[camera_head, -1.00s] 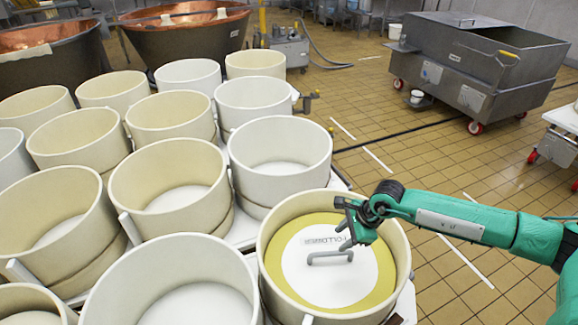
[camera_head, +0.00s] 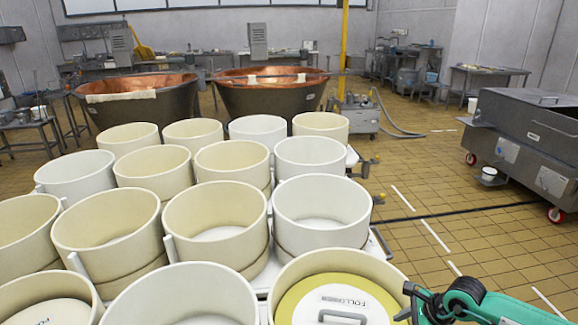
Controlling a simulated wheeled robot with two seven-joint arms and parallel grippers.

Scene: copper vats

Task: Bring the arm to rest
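My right arm comes in from the lower right corner in green. Its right gripper (camera_head: 408,300) is at the bottom edge, beside the right rim of a cream round mould (camera_head: 388,270). In that mould lies a yellow-edged disc with a white lettered centre (camera_head: 335,299) and a grey handle (camera_head: 342,317). The gripper appears apart from the handle. Its fingers are partly cut off, so I cannot tell whether it is open. My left gripper is not in view.
Rows of cream and white round moulds (camera_head: 210,213) fill the front and left. Two copper vats (camera_head: 270,92) stand behind them. A grey metal cart (camera_head: 528,140) on red wheels stands at the right. The tiled floor (camera_head: 425,200) between is largely clear.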

